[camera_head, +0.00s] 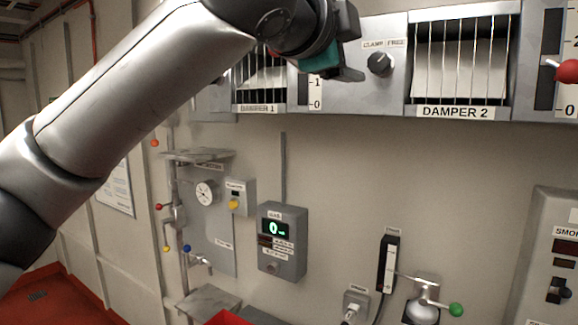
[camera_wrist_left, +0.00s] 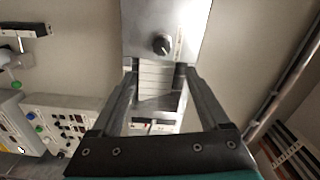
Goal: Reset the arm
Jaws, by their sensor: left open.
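My left arm (camera_head: 130,110) comes in from the left of the head view and reaches up across the picture. My left gripper (camera_head: 348,74) is at the top, in front of the damper panel, between the DAMPER 1 window (camera_head: 262,78) and the CLAMP/FREE knob (camera_head: 380,64). The arm and gripper hide part of DAMPER 1 and its scale. In the left wrist view the two fingers (camera_wrist_left: 157,72) stand apart with nothing held between them. A dark knob (camera_wrist_left: 161,44) on a grey plate shows beyond them. My right gripper is not in view.
The DAMPER 2 window (camera_head: 460,70) and a red-knobbed lever (camera_head: 566,71) are at upper right. Below are a gauge (camera_head: 205,193), a grey box with a green display (camera_head: 283,240) and a green-knobbed lever (camera_head: 455,310).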

